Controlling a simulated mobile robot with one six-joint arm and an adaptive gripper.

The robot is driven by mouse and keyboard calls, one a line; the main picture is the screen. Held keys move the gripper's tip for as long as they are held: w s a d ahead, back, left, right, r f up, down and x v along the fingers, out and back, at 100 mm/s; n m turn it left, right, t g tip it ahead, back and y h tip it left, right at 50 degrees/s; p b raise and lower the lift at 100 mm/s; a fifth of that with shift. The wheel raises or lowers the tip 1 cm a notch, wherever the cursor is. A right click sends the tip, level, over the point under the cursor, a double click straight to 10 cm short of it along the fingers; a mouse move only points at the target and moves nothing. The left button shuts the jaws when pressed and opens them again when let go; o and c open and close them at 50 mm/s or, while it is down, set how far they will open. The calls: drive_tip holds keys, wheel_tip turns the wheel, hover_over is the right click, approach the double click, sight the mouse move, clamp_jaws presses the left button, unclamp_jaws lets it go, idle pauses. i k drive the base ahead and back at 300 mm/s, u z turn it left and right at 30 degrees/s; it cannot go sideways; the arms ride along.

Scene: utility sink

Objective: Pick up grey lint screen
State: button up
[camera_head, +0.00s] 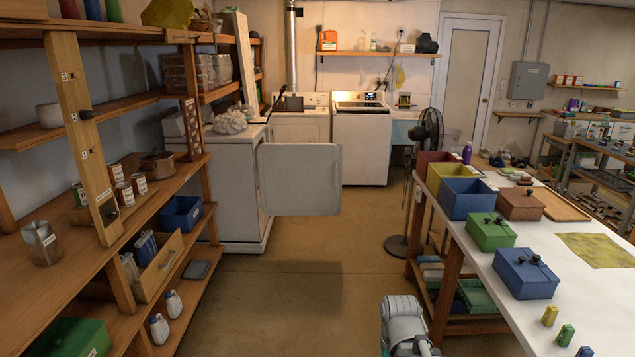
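A dark grey flat panel (293,103) stands on the top of the white dryer-like machine (300,126) at the back wall; it may be the grey lint screen, but it is too small to be sure. Part of my arm (404,318), grey and rounded, shows at the bottom edge right of centre, far from that machine. My gripper's fingers cannot be made out in this view.
A white appliance with its door (300,180) swung open juts into the aisle. A wooden shelf unit (60,140) lines the left. A white-topped workbench (590,290) with coloured bins fills the right. A black fan (428,135) stands beside it. The middle floor is clear.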

sight(294, 102)
drive_tip(key=u, duration=0.05)
drive_tip(key=i, duration=3.4)
drive_tip(key=u, duration=0.4)
